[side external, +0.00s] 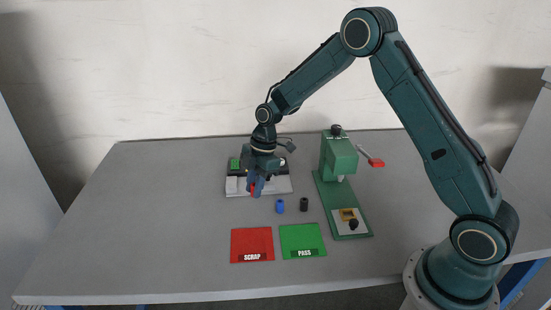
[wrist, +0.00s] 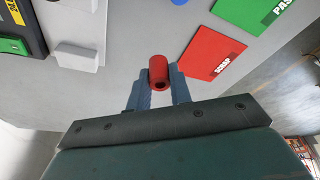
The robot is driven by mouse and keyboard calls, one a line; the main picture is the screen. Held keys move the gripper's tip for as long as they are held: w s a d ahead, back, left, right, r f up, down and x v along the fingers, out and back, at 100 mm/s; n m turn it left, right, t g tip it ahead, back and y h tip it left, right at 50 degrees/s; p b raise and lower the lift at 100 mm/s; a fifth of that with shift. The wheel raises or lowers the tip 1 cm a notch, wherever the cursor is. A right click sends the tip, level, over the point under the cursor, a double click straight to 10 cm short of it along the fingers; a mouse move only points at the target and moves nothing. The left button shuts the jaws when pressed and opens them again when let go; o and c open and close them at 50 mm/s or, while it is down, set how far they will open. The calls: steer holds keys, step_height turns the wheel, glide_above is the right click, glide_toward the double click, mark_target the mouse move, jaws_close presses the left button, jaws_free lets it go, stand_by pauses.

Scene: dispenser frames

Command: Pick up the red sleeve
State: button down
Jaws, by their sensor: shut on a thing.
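The red sleeve (wrist: 158,71) is a short hollow cylinder held between the two blue-grey fingers of my gripper (wrist: 158,84) in the wrist view. The hole in its end faces the camera. In the side view my gripper (side external: 256,187) points down at the front edge of the black and white device at the back of the table. Only a small red part of the sleeve (side external: 253,189) shows there between the fingers. I cannot tell from the views how far the sleeve is above the table.
A blue sleeve (side external: 280,206) and a black sleeve (side external: 304,204) stand right of my gripper. A green press (side external: 322,195) stands farther right. A red SCRAP mat (side external: 252,240) and a green PASS mat (side external: 302,237) lie in front. The table's left side is clear.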

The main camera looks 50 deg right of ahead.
step_height(320, 180, up, 14)
steer(key=shift+f, duration=0.25)
steer(key=shift+w, duration=0.15)
stand_by(0.6)
